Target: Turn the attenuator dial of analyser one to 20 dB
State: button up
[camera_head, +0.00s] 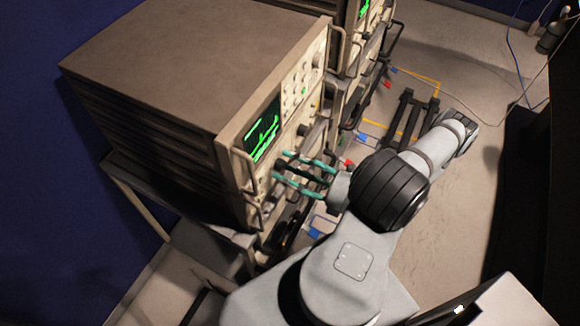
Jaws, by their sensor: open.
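An analyser (240,165) with a beige front panel, a green trace screen (262,132) and several buttons and knobs stands on a cart at the left. A second analyser (352,45) with a green screen stands behind it. I cannot read any label, so I cannot tell which is analyser one. My gripper (280,168) is open, with teal-edged fingers pointing left at the nearer analyser's front panel, just below its screen. The attenuator dial and its setting cannot be made out. The fingers hide part of the lower panel, and I cannot tell whether they touch it.
Blue and red cable ends (362,137) lie below the panels. A dark rail frame (408,115) and yellow floor marks lie to the right. The grey floor (475,60) is open at the upper right.

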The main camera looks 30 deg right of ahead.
jog(key=v, duration=1.2)
